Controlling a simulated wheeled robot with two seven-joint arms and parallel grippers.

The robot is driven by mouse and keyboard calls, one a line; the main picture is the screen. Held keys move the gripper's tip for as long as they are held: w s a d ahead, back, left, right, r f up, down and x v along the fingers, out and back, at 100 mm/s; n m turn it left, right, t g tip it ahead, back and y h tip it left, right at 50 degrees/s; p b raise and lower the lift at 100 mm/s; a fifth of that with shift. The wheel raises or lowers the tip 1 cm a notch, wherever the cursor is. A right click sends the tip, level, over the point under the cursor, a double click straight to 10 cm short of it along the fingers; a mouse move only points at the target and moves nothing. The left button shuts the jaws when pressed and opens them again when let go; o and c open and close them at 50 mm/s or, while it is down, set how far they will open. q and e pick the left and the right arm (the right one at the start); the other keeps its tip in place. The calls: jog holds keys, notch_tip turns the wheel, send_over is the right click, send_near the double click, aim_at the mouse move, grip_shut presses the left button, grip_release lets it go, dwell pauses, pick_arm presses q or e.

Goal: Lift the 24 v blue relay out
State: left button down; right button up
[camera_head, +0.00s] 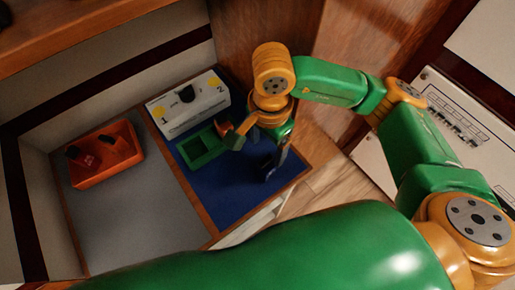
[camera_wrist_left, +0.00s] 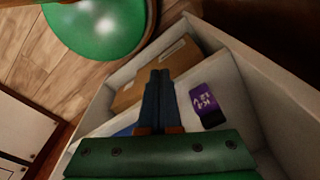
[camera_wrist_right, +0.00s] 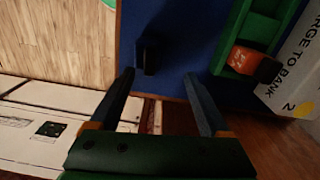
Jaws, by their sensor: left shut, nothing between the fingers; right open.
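My left gripper (camera_wrist_left: 160,75) is shut and empty over a white-walled compartment (camera_wrist_left: 245,55). A purple block marked K4 and 12 V (camera_wrist_left: 205,100) with a black end lies to the right of its fingers. A blue patch (camera_wrist_left: 126,131) shows left of the fingers, mostly hidden; I cannot tell whether it is the 24 V blue relay. No 24 V marking is readable. My right gripper (camera_wrist_right: 158,85) is open above the blue mat (camera_wrist_right: 185,30), with a small dark object (camera_wrist_right: 147,56) beyond its fingers. In the head view the right gripper (camera_head: 275,165) is over the mat's right side.
A green holder (camera_head: 203,147) with an orange-red piece (camera_head: 223,128) stands beside the white box (camera_head: 190,107) numbered 1 and 2. An orange bin (camera_head: 123,160) holds dark objects. Grey surface (camera_head: 150,220) is clear. A brown box (camera_wrist_left: 157,70) lies in the compartment.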

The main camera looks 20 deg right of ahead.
aim_at(268, 169)
jog(key=s+f+p, duration=0.2)
jog(key=s+f, duration=0.1)
jog(key=shift+s+a+p, duration=0.2)
jog(key=shift+a+p, duration=0.15)
jog(key=shift+a, duration=0.05)
jog(key=f, duration=0.2)
jog(key=shift+w+d+f, duration=0.1)
jog(key=shift+w+f, duration=0.2)
jog(key=shift+w, duration=0.05)
jog(key=shift+w+f, duration=0.2)
jog(key=shift+w, duration=0.15)
jog(key=shift+s+r, duration=0.15)
jog(key=shift+s, duration=0.1)
jog(key=c, duration=1)
grip_shut()
pick_arm(q)
jog(key=s+r, duration=0.2)
jog(key=shift+s+d+r, duration=0.1)
jog(key=shift+s+r, duration=0.05)
jog(key=shift+r, duration=0.25)
pick_arm(e)
jog(key=shift+w, duration=0.1)
